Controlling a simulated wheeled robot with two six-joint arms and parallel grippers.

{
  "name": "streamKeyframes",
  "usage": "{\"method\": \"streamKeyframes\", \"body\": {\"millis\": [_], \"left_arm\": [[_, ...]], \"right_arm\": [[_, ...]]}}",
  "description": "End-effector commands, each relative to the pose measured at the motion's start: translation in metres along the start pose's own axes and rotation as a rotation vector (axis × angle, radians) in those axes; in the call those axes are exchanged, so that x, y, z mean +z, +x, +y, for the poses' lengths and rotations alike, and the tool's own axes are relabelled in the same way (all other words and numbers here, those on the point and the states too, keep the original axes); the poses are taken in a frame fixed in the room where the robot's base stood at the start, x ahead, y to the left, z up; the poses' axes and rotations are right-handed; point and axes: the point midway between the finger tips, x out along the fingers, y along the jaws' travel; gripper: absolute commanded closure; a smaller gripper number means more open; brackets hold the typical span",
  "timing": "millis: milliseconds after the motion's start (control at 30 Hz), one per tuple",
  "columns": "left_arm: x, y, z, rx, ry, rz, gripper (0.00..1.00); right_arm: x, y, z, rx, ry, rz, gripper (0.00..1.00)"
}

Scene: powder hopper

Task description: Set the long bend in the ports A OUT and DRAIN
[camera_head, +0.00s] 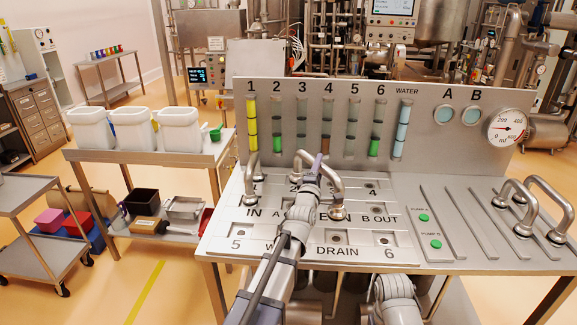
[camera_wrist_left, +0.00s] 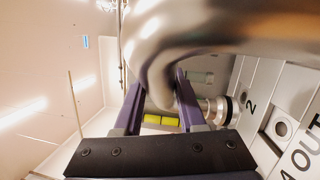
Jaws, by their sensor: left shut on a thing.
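My left gripper (camera_head: 317,166) is over the middle of the port deck (camera_head: 345,253), shut on a silver bend (camera_head: 338,182). The bend arches to the right of the gripper, and one end comes down left of the B OUT label; I cannot tell whether it is seated or above the deck. In the left wrist view the bend (camera_wrist_left: 160,45) fills the space between the fingers, with a ringed end fitting (camera_wrist_left: 222,110) beside the 2 label. My arm hides the A OUT port in the head view. The DRAIN port (camera_head: 336,238) is uncovered at the front. My right gripper is not in view.
Another silver bend (camera_head: 251,172) stands near port 1. Two more bends (camera_head: 510,198) and (camera_head: 556,200) stand at the deck's right. The gauge panel (camera_head: 425,145) rises behind. White bins (camera_head: 180,130) stand on a left table.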

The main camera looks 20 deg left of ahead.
Motion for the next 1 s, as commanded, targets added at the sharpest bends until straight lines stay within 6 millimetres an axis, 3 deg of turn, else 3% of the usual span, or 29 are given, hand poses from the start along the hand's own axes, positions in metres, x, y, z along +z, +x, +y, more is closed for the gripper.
{"method": "streamKeyframes", "body": {"millis": [367,1000], "left_arm": [[0.0054,0.0013,0.0073,0.045,0.007,0.06,1.0],[0.0013,-0.0001,-0.0004,0.021,0.024,0.155,1.0]], "right_arm": [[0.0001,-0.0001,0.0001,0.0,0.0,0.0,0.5],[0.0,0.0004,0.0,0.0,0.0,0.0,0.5]]}}
